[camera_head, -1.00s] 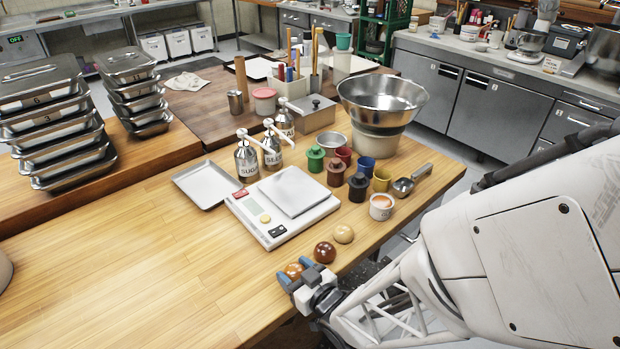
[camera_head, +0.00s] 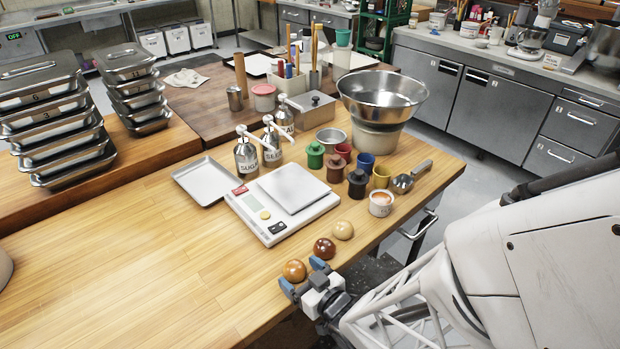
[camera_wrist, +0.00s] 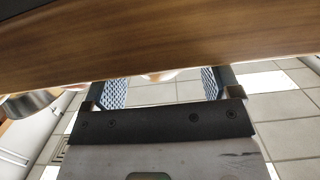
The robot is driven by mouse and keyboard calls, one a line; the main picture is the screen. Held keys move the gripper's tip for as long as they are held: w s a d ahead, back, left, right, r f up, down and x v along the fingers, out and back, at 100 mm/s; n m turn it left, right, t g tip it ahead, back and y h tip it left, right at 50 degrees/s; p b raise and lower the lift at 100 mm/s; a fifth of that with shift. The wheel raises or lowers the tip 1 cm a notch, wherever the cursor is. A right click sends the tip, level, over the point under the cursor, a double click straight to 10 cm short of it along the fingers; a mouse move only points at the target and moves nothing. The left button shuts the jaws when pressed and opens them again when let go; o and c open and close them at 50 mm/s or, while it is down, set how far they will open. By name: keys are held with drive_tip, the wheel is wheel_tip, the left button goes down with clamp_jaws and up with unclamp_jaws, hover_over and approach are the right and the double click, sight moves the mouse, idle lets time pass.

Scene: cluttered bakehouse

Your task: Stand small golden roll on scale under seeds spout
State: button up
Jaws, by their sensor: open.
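The golden-brown roll (camera_head: 294,271) rests on the wooden table near its front edge, the nearest of three rolls in a row. My gripper (camera_head: 302,277) is open and empty, its blue fingertips just on the near side of this roll. The scale (camera_head: 265,230) lies behind the rolls, with its square plate (camera_head: 293,187) bare. Pump bottles stand behind the scale: one labelled sugar (camera_head: 246,159), a middle one (camera_head: 271,150) whose label seems to begin "SEE", and a third (camera_head: 285,120) partly hidden. In the wrist view, my open fingers (camera_wrist: 162,88) flank a pale sliver behind the table edge.
A dark brown roll (camera_head: 325,249) and a pale roll (camera_head: 343,230) sit close by. A small white tub (camera_head: 381,204), coloured cups and a scoop (camera_head: 403,183) crowd the scale's right. A tray (camera_head: 204,182) lies left of it.

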sight(302, 274)
drive_tip(key=shift+v, duration=2.65)
drive_tip(key=shift+f, duration=0.2)
drive_tip(key=shift+w+r, duration=0.1)
drive_tip(key=w+d+r+m+g+h, duration=0.2)
drive_tip(key=w+d+r+m+h, duration=0.35)
drive_tip(key=d+r+h, duration=0.6)
drive_tip(key=s+d+r+m+g, duration=0.3)
drive_tip(key=s+d+r+g, duration=0.3)
drive_tip(key=s+d+r, duration=0.3)
wheel_tip(302, 274, up, 3)
drive_tip(key=shift+s+m+g, duration=0.35)
drive_tip(key=shift+s+g, duration=0.05)
drive_tip(key=shift+s, duration=0.8)
drive_tip(key=shift+o, duration=0.4)
drive_tip(key=shift+a, duration=0.1)
